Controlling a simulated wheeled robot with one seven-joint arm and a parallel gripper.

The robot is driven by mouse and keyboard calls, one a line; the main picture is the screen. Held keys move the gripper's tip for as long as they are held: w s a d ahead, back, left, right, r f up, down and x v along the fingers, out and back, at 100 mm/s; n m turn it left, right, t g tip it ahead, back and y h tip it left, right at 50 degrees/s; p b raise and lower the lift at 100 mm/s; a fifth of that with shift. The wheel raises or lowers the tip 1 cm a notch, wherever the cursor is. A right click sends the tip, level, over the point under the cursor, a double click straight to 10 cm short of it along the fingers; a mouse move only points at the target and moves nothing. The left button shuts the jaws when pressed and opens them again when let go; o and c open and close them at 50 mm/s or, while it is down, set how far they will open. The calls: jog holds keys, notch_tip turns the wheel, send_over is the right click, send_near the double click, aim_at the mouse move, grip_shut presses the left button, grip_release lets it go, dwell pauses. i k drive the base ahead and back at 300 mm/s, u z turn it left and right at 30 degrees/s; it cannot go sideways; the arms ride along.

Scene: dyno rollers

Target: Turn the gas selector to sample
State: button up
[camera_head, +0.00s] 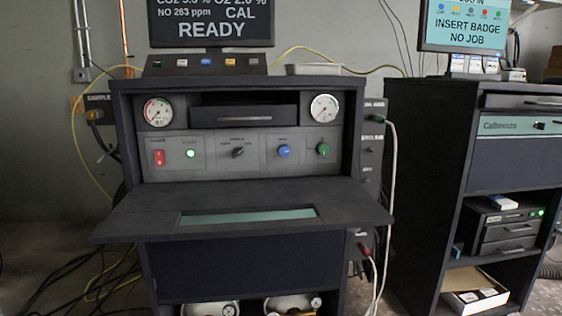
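The control panel (215,165) of a dark cabinet faces me. A black rotary knob (238,152) sits near its middle under a small label and looks like the gas selector. Its pointer seems to slant up to the right, but the label marks are too small to read. Beside it are a blue knob (284,151) and a green knob (323,149) to the right, and a lit green lamp (190,153) and a red switch (159,157) to the left. The screen (211,22) above reads READY and CAL. My gripper is not in view.
A dark shelf (130,212) juts out below the panel toward me. Two round gauges (158,112) (324,108) flank a drawer (243,114). Cables hang at both sides. A second cabinet (412,180) with a monitor (465,25) stands at right.

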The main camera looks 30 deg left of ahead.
aim_at(237, 152)
jog(key=z, duration=0.05)
jog(key=k, duration=0.2)
jog(key=u, duration=0.8)
